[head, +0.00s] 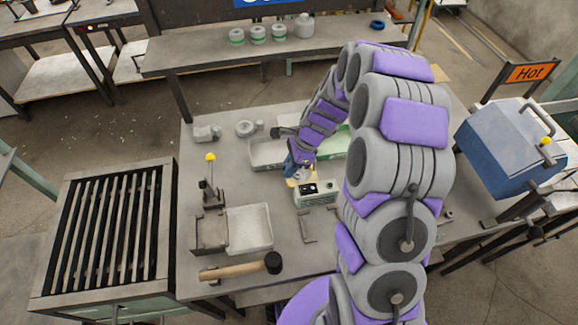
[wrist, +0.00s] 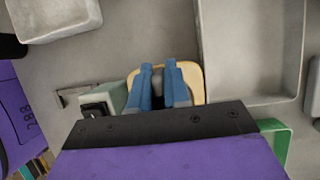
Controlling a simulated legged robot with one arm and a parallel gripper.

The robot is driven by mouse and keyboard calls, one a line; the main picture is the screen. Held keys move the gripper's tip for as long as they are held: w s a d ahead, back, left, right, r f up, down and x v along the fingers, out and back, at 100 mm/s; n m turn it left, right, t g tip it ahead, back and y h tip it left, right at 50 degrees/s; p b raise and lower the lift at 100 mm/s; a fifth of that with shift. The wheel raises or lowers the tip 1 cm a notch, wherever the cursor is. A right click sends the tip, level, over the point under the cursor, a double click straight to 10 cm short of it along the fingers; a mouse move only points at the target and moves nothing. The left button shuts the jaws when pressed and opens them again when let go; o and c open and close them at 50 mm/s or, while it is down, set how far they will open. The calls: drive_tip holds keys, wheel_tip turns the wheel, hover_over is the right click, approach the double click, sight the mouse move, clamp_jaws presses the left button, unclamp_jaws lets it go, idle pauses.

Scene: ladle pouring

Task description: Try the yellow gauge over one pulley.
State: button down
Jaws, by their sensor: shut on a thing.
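My gripper (wrist: 166,90) has its two blue fingers shut on a small grey knob or post on the pale yellow gauge (wrist: 197,80). The gauge's rounded edge shows behind and beside the fingers in the wrist view. In the head view my gripper (head: 298,168) is low over the middle of the table, with a bit of the yellow gauge (head: 291,183) under it, beside a pale green box with black parts on top. I cannot tell whether the gauge touches the table. No pulley is clear near the gauge; a round grey part (head: 245,128) lies at the back left of the table.
The green box (head: 317,197) is close beside my gripper. A grey tray (head: 264,153) lies behind, another tray (head: 249,228) front left. A mallet (head: 240,268) lies at the front. Green-and-white round parts (head: 257,34) stand on the back bench. A blue box (head: 505,150) is right.

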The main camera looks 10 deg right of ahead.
drive_tip(key=shift+a+p, duration=0.4)
drive_tip(key=shift+a, duration=0.6)
drive_tip(key=shift+d, duration=0.35)
drive_tip(key=shift+a+f+p, duration=0.1)
drive_tip(key=shift+a+p, duration=0.25)
drive_tip(key=shift+a, duration=0.1)
drive_tip(key=shift+d+f, duration=0.2)
drive_tip(key=shift+f, duration=0.1)
drive_tip(key=c, duration=1.3)
unclamp_jaws()
drive_tip(key=shift+o, duration=1.4)
